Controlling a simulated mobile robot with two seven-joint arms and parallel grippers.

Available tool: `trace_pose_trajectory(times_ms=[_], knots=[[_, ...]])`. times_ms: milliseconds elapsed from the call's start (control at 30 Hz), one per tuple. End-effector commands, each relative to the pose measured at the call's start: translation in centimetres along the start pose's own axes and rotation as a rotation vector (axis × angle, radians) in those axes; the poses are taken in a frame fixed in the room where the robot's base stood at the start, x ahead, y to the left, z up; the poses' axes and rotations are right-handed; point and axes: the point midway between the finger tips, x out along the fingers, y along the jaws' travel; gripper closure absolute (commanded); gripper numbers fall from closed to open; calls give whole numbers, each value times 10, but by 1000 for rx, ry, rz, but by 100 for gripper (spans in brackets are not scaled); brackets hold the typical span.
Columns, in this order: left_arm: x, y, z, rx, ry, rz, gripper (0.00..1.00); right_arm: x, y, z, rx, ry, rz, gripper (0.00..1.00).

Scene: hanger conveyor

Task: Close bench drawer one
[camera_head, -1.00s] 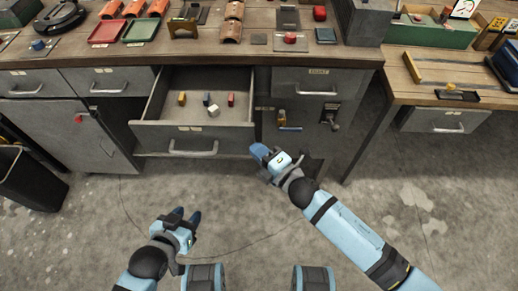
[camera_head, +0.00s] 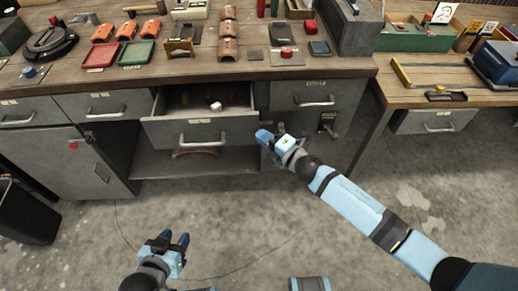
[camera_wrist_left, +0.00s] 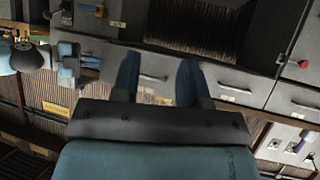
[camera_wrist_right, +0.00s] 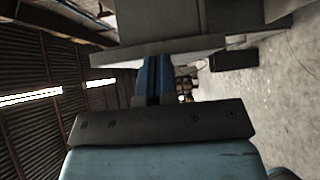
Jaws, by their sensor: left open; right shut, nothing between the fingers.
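The open grey bench drawer (camera_head: 170,133) with a bar handle (camera_head: 203,144) sticks out partway below the worktop. A white block (camera_head: 216,106) and some darker small items lie inside it. My right gripper (camera_head: 264,136) is shut and empty, with its blue fingertips at the right end of the drawer front; whether they touch it is unclear. In the right wrist view the closed fingers (camera_wrist_right: 152,78) are beside a grey panel edge. My left gripper (camera_head: 177,242) is open and empty, low over the floor in front of the bench. Its spread fingers (camera_wrist_left: 158,78) face the bench in the left wrist view.
Closed drawers (camera_head: 105,105) flank the open one, and an open shelf space (camera_head: 150,165) lies below it. A cabinet door (camera_head: 65,160) is at the left, with a black bin (camera_head: 28,212) before it. The concrete floor (camera_head: 230,225) in front is clear.

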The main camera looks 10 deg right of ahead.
Motion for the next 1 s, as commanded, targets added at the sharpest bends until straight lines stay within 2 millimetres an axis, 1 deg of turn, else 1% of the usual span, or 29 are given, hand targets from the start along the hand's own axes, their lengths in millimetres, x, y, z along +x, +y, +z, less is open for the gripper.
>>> trace_pose_trajectory(times_ms=[33, 200, 400, 600, 1000], knots=[[1, 0, 1, 0, 1, 0, 60, 8, 1, 7, -2, 2, 3, 100], [4, 1, 4, 3, 6, 1, 60, 34, -1, 32, -3, 2, 2, 100], [4, 2, 1, 7, 19, 1, 60, 55, 0, 53, 0, 2, 3, 100], [4, 2, 0, 10, 23, 1, 60, 65, 0, 64, 0, 1, 1, 100], [4, 2, 3, 12, 18, 2, 60, 66, 0, 66, 0, 1, 0, 100]])
